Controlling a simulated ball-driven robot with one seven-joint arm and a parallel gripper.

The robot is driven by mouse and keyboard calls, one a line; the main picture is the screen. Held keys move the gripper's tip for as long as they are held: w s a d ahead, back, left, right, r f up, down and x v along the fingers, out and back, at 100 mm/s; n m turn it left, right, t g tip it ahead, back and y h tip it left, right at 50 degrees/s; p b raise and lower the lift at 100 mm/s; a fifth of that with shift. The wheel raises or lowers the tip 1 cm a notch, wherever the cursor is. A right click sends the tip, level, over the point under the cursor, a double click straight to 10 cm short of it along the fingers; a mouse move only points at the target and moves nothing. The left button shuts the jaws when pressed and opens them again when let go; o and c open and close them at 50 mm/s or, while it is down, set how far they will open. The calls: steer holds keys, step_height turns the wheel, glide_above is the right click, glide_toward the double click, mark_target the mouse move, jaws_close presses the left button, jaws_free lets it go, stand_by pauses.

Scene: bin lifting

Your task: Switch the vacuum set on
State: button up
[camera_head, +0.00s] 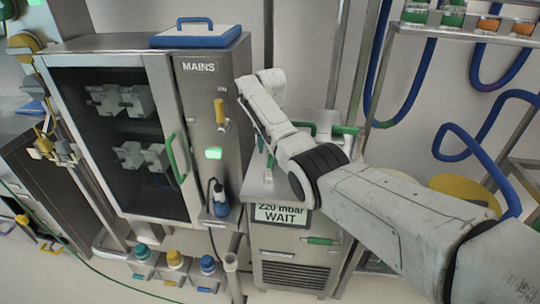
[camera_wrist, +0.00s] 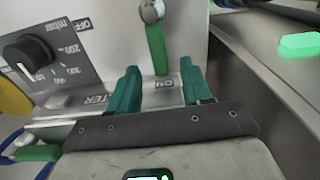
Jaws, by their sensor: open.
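The vacuum set (camera_head: 290,240) is a grey unit below my arm in the head view, with a display (camera_head: 282,214) reading "220 mbar WAIT". In the wrist view, a green lever (camera_wrist: 157,48) hangs from a round metal pivot on its pale top panel. The lever's free end points to the "ON" label (camera_wrist: 165,86); "OFF" is at the upper left. My gripper (camera_wrist: 159,68) is open, its teal fingers on either side of the lever's end. Contact with the lever cannot be told. My arm hides much of the unit's top in the head view.
A black mbar dial (camera_wrist: 30,55) sits left of the lever. The glass-fronted cabinet (camera_head: 185,90) stands left, with a yellow MAINS lever (camera_head: 219,112) and a lit green lamp (camera_head: 213,153). Blue hoses (camera_head: 470,150) and a rack (camera_head: 465,35) are at the right.

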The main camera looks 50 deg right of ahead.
mark_target(270, 159)
step_height(270, 159, up, 6)
stand_by(0.8)
